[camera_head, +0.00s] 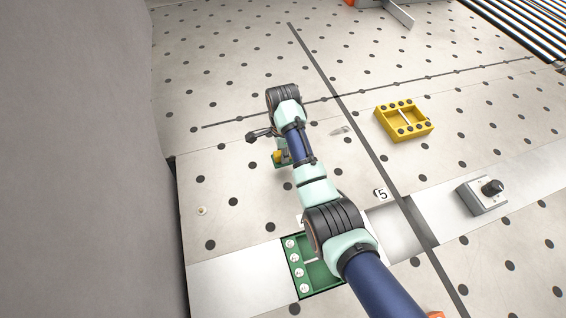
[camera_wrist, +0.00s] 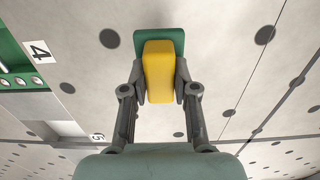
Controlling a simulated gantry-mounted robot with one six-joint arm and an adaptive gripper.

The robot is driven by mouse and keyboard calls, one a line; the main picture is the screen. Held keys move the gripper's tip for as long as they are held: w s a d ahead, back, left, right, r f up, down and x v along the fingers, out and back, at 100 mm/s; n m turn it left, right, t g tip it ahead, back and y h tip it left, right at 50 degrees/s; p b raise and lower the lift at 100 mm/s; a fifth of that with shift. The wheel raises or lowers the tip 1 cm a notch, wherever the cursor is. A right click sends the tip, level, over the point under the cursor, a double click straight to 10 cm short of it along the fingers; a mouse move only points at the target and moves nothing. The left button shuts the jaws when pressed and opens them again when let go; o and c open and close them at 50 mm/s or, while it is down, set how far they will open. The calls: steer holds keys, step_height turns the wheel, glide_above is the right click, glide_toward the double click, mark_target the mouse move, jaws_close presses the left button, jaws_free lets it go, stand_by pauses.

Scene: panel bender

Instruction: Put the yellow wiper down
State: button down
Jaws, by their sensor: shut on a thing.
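The yellow wiper (camera_wrist: 159,72) is between the two fingers of my gripper (camera_wrist: 160,88) in the wrist view. My gripper is shut on its yellow body. A green flat part (camera_wrist: 148,36) shows beyond the yellow body, at the wiper's far end. In the head view the wiper (camera_head: 278,156) shows as a small yellow and green patch beside my arm, left of the middle of the perforated table (camera_head: 235,185). My arm hides much of it and of the gripper. I cannot tell whether the wiper touches the table.
A green tray (camera_head: 297,271) with several white round pieces stands at the front, partly under my arm. A yellow tray (camera_head: 404,121) stands right of the arm. A grey box with a black knob (camera_head: 492,187) is at the right. A small pale piece (camera_head: 201,211) lies at the left.

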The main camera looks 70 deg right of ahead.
steer(key=shift+f+b, duration=0.35)
steer(key=shift+f, duration=1.9)
steer(key=shift+f, duration=0.2)
steer(key=c, duration=0.9)
jaws_free()
step_height(320, 180, up, 12)
steer(key=shift+r+p, duration=0.25)
steer(key=shift+p, duration=0.85)
